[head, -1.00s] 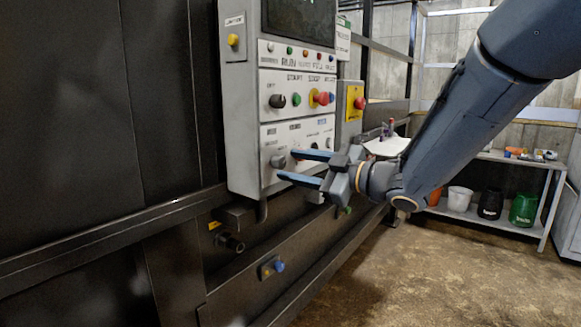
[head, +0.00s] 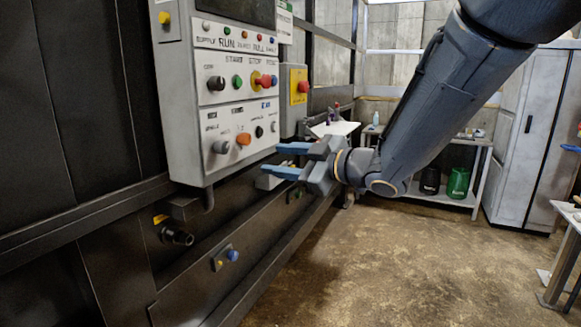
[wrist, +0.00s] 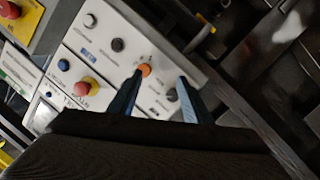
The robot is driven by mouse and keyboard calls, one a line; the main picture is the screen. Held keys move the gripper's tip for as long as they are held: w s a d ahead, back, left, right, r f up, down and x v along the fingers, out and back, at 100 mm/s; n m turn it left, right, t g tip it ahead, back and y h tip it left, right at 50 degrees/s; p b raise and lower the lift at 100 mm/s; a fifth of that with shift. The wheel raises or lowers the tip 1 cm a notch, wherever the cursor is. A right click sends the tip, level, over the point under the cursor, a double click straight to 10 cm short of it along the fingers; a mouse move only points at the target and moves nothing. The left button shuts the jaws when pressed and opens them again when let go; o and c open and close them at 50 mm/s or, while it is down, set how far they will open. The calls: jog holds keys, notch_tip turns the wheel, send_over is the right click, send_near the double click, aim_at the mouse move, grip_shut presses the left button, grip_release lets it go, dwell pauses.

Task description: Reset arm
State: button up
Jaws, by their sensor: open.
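My gripper (head: 283,160) is open, with its two blue fingers pointing left towards the lower part of the white control panel (head: 180,130). Nothing shows between the fingers. In the wrist view my gripper (wrist: 158,80) has its fingers spread in front of the panel, and an orange knob (wrist: 145,70) shows by the tip of the left finger. In the head view the orange knob (head: 243,139) is to the left of the fingertips, with a visible gap. I cannot tell the exact distance in depth.
A yellow plate with a red button (head: 303,87) is on a box beside the panel. A black pipe fitting (head: 178,237) sticks out below. A shelf with a green bucket (head: 458,183) and a grey cabinet (head: 525,135) stand at the back.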

jog(key=w+d+f+m+t+h, duration=0.25)
jog(key=d+f+m+h, duration=0.3)
jog(key=d, duration=0.35)
jog(key=s+d+f+m+g+h, duration=0.2)
jog(key=s+d+f+m+h, duration=0.15)
jog(key=d+f, duration=0.25)
jog(key=s+d+f+m+g+h, duration=0.1)
jog(key=s+d+f+m+h, duration=0.1)
jog(key=d+f+m+h, duration=0.25)
jog(key=s+d+f+m+g, duration=0.2)
jog(key=s+d+f+g, duration=0.1)
jog(key=s, duration=0.8)
jog(key=s+d+f+m+g, duration=0.2)
jog(key=s+f+g, duration=0.3)
jog(key=s, duration=0.6)
jog(key=shift+d+f, duration=0.65)
jog(key=shift+f, duration=0.2)
